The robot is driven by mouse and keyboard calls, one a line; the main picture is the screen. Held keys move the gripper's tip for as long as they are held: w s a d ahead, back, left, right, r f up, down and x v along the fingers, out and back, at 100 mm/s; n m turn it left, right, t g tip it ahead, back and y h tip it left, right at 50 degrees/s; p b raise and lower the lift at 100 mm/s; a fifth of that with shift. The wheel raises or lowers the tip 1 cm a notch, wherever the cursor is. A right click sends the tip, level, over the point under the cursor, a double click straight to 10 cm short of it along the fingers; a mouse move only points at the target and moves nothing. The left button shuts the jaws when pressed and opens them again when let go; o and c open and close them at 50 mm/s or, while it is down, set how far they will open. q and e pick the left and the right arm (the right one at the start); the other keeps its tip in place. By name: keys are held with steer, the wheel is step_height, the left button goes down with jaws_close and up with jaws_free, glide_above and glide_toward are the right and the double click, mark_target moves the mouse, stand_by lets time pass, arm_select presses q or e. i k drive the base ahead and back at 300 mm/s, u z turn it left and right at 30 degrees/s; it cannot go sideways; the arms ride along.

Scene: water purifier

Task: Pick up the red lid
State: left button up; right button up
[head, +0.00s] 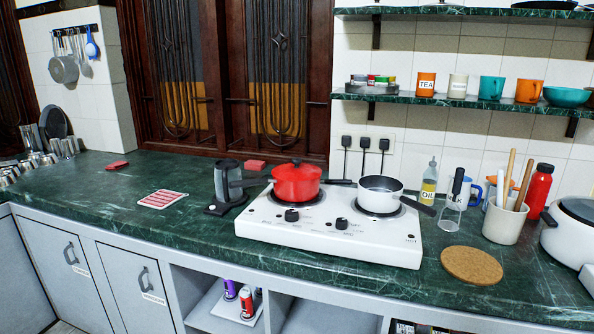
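A red lid (285,171) with a dark knob on top sits on a red pot (297,189). The pot stands on the left burner of a white two-burner hob (325,242) on the green counter. A dark handle extends from the pot towards the left. Neither of my grippers is in view.
A white saucepan (380,192) stands on the right burner. A dark kettle-like item (228,182) is close left of the red pot. An oil bottle (429,183), a utensil pot (503,222) and a round cork mat (471,265) are at the right. Shelves with cups hang above.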

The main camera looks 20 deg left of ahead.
mark_target(296, 171)
steer(key=z, duration=3.35)
steer(key=k, duration=1.4)
steer(key=u, duration=2.35)
